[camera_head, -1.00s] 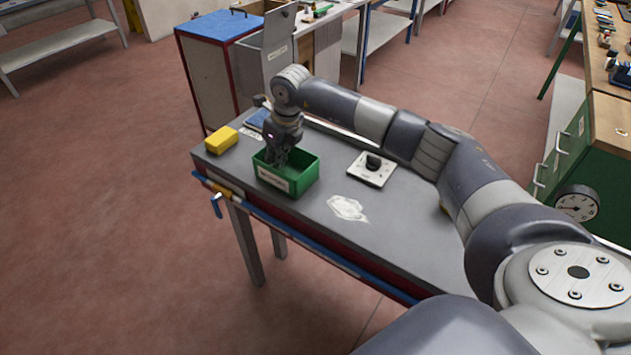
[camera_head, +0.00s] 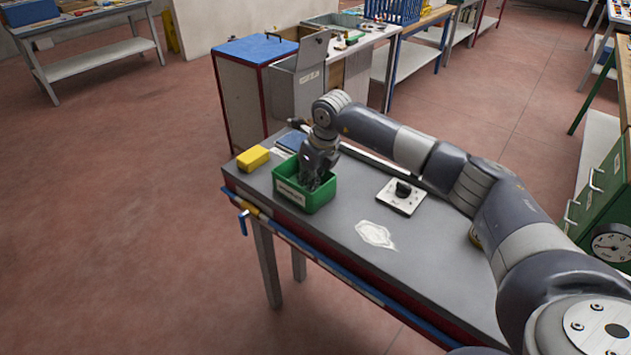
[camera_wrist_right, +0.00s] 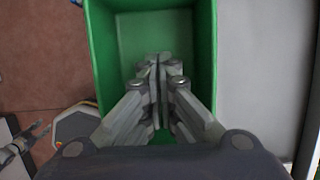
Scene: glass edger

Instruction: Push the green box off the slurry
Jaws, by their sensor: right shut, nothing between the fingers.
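The green box (camera_head: 318,198) stands upright on the grey table, with a pale label on its front wall. The slurry (camera_head: 375,235), a whitish flat patch, lies on the table to its right and nearer me, with bare tabletop between them. My right gripper (camera_head: 312,182) reaches down into the box. In the right wrist view its shut, empty fingers (camera_wrist_right: 160,62) are between the walls of the green box (camera_wrist_right: 206,50); finger contact with a wall is unclear. What looks like my left gripper (camera_wrist_right: 35,138) shows small at the lower left there; its jaw state is unclear.
A yellow block (camera_head: 253,158) sits at the table's left corner, close to the box. A blue item (camera_head: 291,141) lies behind the box. A white plate with a black knob (camera_head: 402,192) is to the right. A blue-topped cabinet (camera_head: 256,48) stands behind the grey table (camera_head: 345,207).

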